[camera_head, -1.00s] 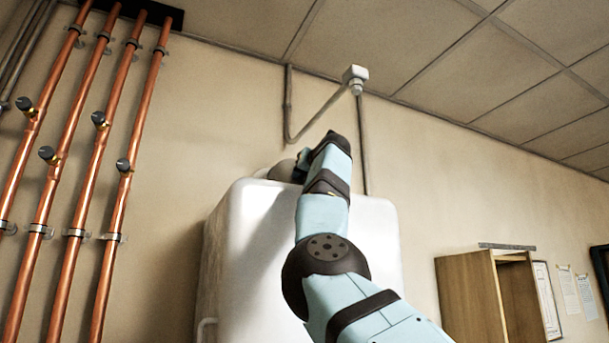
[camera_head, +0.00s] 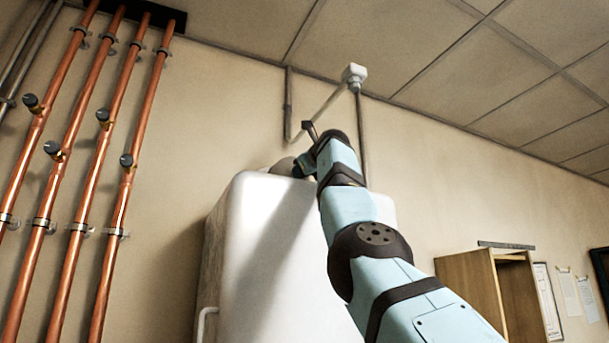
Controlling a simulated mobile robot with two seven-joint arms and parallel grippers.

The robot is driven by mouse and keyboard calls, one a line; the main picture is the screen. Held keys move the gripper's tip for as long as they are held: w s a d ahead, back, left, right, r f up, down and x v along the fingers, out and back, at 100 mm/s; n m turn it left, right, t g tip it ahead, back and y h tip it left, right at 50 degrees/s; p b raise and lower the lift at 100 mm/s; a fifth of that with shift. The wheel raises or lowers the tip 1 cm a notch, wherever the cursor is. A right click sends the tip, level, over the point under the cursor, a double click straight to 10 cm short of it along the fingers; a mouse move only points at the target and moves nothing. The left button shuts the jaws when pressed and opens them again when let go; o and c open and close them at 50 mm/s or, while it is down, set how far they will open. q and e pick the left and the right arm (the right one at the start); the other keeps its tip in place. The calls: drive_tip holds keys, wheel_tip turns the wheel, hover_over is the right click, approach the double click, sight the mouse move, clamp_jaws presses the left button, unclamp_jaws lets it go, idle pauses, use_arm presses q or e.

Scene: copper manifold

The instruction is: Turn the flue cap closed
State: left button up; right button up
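A grey rounded cap (camera_head: 283,167), which looks like the flue cap, sits on top of the white boiler casing (camera_head: 250,215). It is partly hidden behind my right gripper and the casing's top edge. My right arm reaches up from the lower right. My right gripper (camera_head: 304,150) is small and dark, just right of the cap. One dark part sticks up and another lies lower, beside the cap. I cannot tell whether it touches the cap or how its fingers stand. My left gripper is not in view.
Several copper pipes (camera_head: 112,205) with dark-knobbed valves run up the left wall. A thin grey conduit (camera_head: 289,105) and a white ceiling fitting (camera_head: 354,76) are above the casing. A wooden cabinet (camera_head: 468,290) stands at the lower right.

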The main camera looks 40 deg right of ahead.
drive_tip(key=n+b, duration=0.1)
drive_tip(key=n, duration=0.3)
drive_tip(key=shift+n, duration=0.7)
drive_tip(key=o, duration=0.9)
